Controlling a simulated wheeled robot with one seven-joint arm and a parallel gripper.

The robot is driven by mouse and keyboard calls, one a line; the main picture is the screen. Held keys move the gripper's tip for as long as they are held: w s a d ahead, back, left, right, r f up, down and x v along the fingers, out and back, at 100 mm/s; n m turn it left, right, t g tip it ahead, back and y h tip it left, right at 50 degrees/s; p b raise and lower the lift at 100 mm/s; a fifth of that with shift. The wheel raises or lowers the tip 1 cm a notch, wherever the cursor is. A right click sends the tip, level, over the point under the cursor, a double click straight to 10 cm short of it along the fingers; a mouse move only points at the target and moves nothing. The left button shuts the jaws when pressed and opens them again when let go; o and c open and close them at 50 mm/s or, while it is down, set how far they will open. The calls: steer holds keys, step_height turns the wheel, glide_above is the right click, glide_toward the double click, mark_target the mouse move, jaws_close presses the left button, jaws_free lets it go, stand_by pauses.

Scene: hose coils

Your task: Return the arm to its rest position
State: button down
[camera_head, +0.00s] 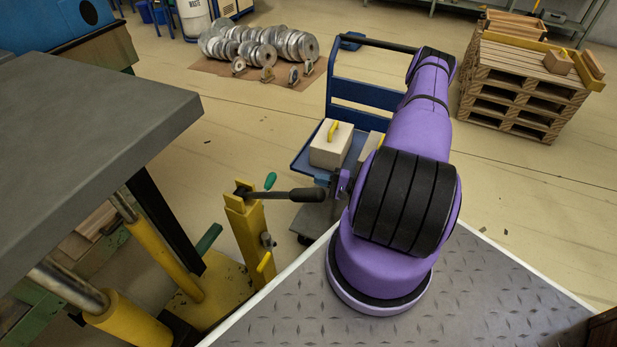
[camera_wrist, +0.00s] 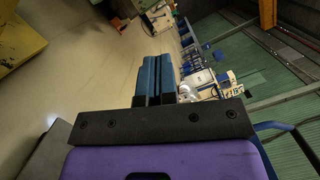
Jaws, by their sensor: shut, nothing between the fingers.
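My purple arm (camera_head: 425,120) with black bands rises from the diamond-plate deck and reaches away, bent at its far end. In the wrist view my gripper (camera_wrist: 155,66) shows as two blue-and-black fingers side by side beyond a black bracket. The fingers are together, with nothing between them. They point over open floor, and no object touches them there.
A blue cart (camera_head: 366,92) carrying a pale box (camera_head: 331,144) stands behind my arm. A grey table (camera_head: 90,110) is close on the left, beside a yellow post with a lever (camera_head: 247,235). Stacked pallets (camera_head: 522,90) stand right. Grey coils (camera_head: 262,45) lie at the back.

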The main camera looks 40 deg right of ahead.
steer(key=shift+s+d, duration=0.2)
steer(key=shift+s, duration=0.15)
steer(key=w+a+r+n+g+y, duration=0.25)
steer(key=r+n+g, duration=0.2)
steer(key=r, duration=0.45)
steer(key=w+a+r+n+g+y, duration=0.1)
steer(key=w+r+n+g+y, duration=0.3)
steer(key=r, duration=0.6)
steer(key=s+a+r+n+g+h, duration=0.1)
steer(key=a+r+n+g+h, duration=0.2)
steer(key=r, duration=0.6)
steer(key=s+a+r+n+g+h, duration=0.1)
steer(key=a+r+g+h, duration=0.2)
steer(key=a+r+g, duration=0.45)
steer(key=s+a+r+n+t+h, duration=0.1)
steer(key=s+a+r+t+h, duration=0.3)
steer(key=s+r, duration=0.5)
steer(key=s+a+r+n+t+h, duration=0.2)
steer(key=s+a+r+t+h, duration=0.2)
steer(key=s+r, duration=0.6)
step_height(320, 180, up, 4)
steer(key=shift+a+r+h, duration=0.15)
steer(key=shift+a+h, duration=0.45)
steer(key=shift+h, duration=0.45)
steer(key=shift+d+n, duration=0.1)
steer(key=shift+n, duration=0.15)
